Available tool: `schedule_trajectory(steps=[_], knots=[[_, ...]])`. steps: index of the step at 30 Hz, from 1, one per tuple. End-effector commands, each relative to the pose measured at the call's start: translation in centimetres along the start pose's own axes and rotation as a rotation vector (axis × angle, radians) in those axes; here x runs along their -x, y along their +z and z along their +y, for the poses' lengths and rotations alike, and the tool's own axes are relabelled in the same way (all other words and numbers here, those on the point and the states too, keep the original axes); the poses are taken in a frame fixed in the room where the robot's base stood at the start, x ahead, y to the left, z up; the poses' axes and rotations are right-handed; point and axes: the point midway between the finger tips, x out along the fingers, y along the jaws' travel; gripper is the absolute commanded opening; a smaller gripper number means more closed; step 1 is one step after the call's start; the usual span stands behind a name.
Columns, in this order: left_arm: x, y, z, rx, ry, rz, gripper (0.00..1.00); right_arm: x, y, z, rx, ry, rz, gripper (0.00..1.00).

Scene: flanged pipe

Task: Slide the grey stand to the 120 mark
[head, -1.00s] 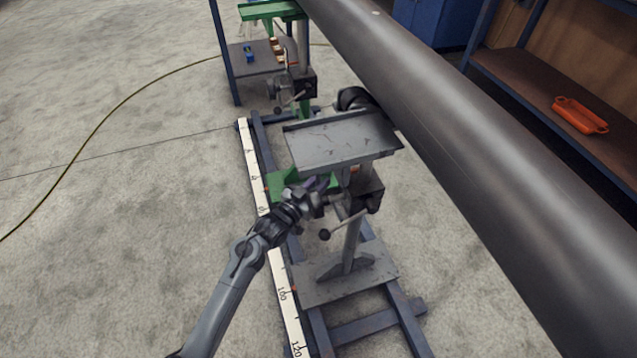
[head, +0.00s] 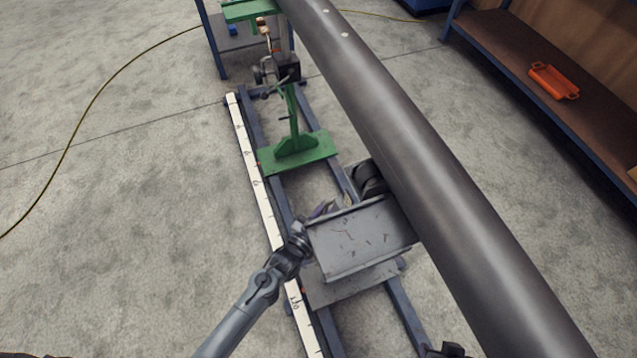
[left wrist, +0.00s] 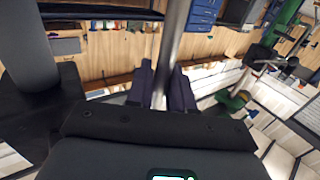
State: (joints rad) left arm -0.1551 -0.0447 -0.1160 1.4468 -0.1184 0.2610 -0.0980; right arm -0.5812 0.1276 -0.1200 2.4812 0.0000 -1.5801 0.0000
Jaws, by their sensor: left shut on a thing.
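The grey stand (head: 360,240) shows mostly as its tilted, scuffed top tray. Its base plate (head: 345,288) rests on the blue rails below, and its post is hidden under the tray. The white scale (head: 262,190) runs along the left rail. A number shows beside the base plate, but I cannot read it surely. My left gripper (head: 325,210) is at the stand's left side, partly behind the tray. In the left wrist view, its fingers (left wrist: 162,88) are shut around a grey metal post (left wrist: 172,45). My right gripper is not recognisable in view.
A large dark pipe (head: 400,150) passes close to the right of the tray. A green stand (head: 298,150) stands farther back on the same rails. A shelf with an orange tray (head: 553,82) is at the right. Floor to the left is clear apart from a yellow cable (head: 95,100).

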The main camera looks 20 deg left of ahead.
Motion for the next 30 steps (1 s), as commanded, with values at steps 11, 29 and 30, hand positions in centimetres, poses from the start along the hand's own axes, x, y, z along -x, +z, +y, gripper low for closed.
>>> schedule_trajectory(steps=[11,29,30], knots=[[1.5,-0.5,2.8,0.001,0.005,0.013,0.00,1.6,-0.6,-0.1,-0.007,-0.005,0.001,0.43],[1.6,-0.2,2.6,0.000,0.001,0.007,0.37,1.5,-0.6,-0.1,-0.009,-0.007,0.001,0.43],[1.6,-0.2,2.6,0.000,0.001,0.006,0.37,1.5,-0.6,-0.1,-0.008,-0.006,0.001,0.43]])
